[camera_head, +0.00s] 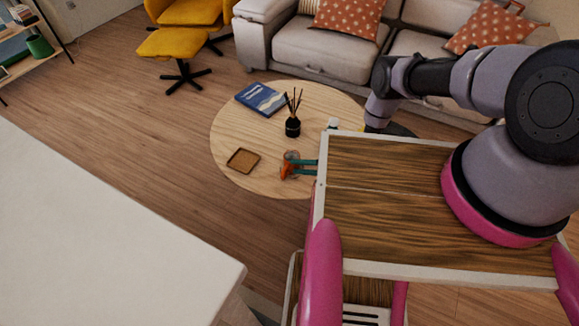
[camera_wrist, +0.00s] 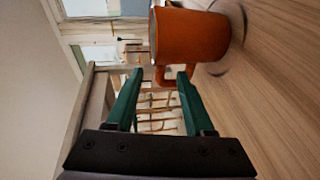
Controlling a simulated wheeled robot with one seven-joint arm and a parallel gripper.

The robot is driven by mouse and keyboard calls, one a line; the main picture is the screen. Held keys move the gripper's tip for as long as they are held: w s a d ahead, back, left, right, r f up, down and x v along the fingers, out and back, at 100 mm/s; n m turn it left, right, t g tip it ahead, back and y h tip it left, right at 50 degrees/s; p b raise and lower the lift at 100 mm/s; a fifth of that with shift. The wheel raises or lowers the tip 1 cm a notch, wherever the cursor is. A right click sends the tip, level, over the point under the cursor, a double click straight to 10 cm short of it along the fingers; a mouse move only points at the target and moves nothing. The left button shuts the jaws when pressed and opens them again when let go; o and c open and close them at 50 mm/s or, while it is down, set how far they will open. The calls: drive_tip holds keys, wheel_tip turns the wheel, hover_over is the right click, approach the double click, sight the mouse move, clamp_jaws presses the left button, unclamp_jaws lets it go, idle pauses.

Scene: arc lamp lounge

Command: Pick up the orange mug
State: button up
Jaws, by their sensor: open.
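The orange mug (camera_head: 287,172) stands near the front right edge of the round wooden table in the head view. In the wrist view the mug (camera_wrist: 190,36) is at the top, its handle pointing toward my gripper (camera_wrist: 161,74). The two green fingers are apart. The handle shows at the fingertips, nearer the right finger, which overlaps part of it; I cannot tell whether they touch. In the head view my gripper (camera_head: 303,167) reaches the mug from the right, and my cart-like body hides its rear part.
The round table (camera_head: 228,128) also holds a black reed diffuser (camera_head: 292,126), a blue book (camera_head: 262,99) and a brown square tray (camera_head: 243,160). A sofa (camera_head: 325,50) stands behind. A white surface (camera_head: 100,235) fills the lower left. Open floor lies between it and the table.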

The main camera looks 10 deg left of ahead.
sight(289, 166)
drive_tip(key=x, duration=0.5)
drive_tip(key=shift+f, duration=0.1)
clamp_jaws()
idle(1.3)
